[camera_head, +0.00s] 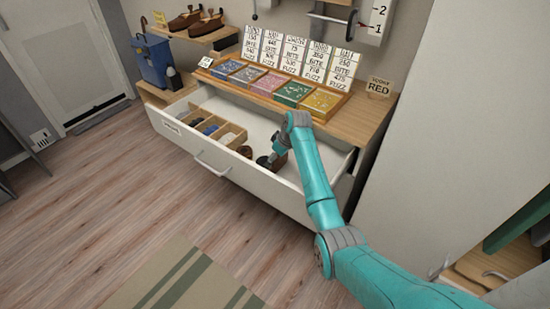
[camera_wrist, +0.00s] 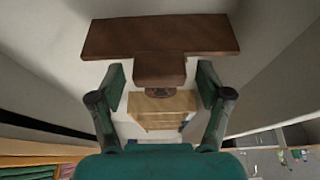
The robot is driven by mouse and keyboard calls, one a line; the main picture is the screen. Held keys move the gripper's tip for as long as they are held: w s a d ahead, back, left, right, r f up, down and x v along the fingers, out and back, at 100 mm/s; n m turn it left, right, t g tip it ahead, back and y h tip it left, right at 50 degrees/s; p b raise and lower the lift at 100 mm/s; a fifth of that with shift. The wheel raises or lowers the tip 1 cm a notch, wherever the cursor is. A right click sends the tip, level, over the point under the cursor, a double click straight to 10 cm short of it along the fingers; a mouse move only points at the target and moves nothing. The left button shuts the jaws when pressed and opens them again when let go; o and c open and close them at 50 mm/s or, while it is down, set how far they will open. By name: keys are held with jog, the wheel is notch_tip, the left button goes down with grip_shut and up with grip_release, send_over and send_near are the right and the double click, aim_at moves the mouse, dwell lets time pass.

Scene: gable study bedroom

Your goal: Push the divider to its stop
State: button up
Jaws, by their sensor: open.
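A dark brown T-shaped wooden piece, which looks like the divider (camera_wrist: 160,37), lies ahead of my gripper in the wrist view, with its wide bar across the top. Its block-shaped stem sits between my two open fingers (camera_wrist: 161,75), with gaps visible at the sides. In the head view, my gripper (camera_head: 268,160) is down inside the open white drawer (camera_head: 240,178), by a dark brown piece (camera_head: 280,158) that it partly hides. I cannot tell whether the fingers touch it.
A light wooden compartment tray (camera_head: 232,136) with several dark and blue rolled items fills the drawer's left part. A dark round item (camera_head: 245,151) lies at its right end. Above is a wooden top (camera_head: 360,118) with coloured trays and cards.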

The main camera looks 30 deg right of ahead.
jog(key=v, duration=1.2)
jog(key=shift+w, duration=0.1)
